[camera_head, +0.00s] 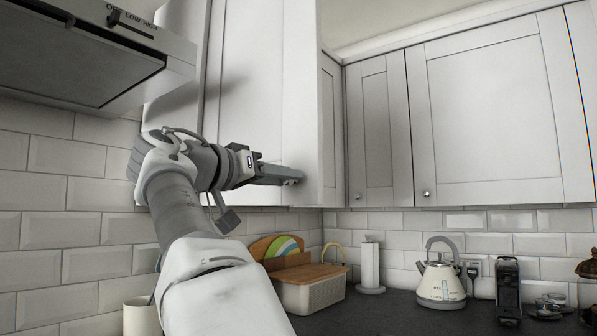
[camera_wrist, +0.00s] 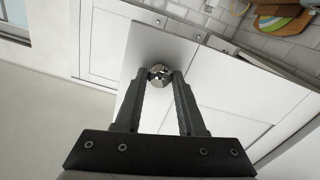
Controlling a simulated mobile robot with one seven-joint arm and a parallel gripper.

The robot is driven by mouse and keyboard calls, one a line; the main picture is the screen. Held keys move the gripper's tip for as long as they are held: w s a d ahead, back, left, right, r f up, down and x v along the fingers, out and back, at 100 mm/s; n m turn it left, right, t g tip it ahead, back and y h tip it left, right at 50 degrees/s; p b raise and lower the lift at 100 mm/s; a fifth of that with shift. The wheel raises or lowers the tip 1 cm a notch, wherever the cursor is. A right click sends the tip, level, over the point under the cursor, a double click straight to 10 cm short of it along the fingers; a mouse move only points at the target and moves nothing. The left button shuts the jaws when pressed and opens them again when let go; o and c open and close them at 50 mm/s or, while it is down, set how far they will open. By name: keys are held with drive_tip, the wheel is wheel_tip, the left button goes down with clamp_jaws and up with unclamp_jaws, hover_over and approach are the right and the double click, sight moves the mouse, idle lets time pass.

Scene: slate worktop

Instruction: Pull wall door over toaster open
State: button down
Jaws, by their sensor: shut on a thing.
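A white wall cabinet door (camera_head: 255,75) with a raised frame is upper centre in the head view, right of the range hood. My gripper (camera_head: 290,176) is at its lower right part, reaching in from the left. In the wrist view, my gripper (camera_wrist: 160,76) has both fingertips closed on a small round metal knob (camera_wrist: 159,69) on the white door panel (camera_wrist: 205,72). In the head view the fingers largely hide the knob. I cannot tell clearly whether the door stands slightly ajar.
The range hood (camera_head: 95,55) is at upper left, close to my arm. Other closed wall cabinets (camera_head: 485,110) are at right. On the dark worktop (camera_head: 375,312) stand a bread box (camera_head: 312,296), a paper roll (camera_head: 370,267), a kettle (camera_head: 441,284) and a black appliance (camera_head: 508,285).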

drive_tip(key=shift+s+a+f+m+g+h+p, duration=0.1)
drive_tip(key=shift+s+a+m+g+h+p, duration=0.4)
drive_tip(key=shift+s+a, duration=0.55)
drive_tip(key=c, duration=0.5)
unclamp_jaws()
drive_tip(key=shift+a, duration=0.1)
drive_tip(key=p+v, duration=0.3)
drive_tip(key=v, duration=1.4)
drive_tip(key=shift+s, duration=0.15)
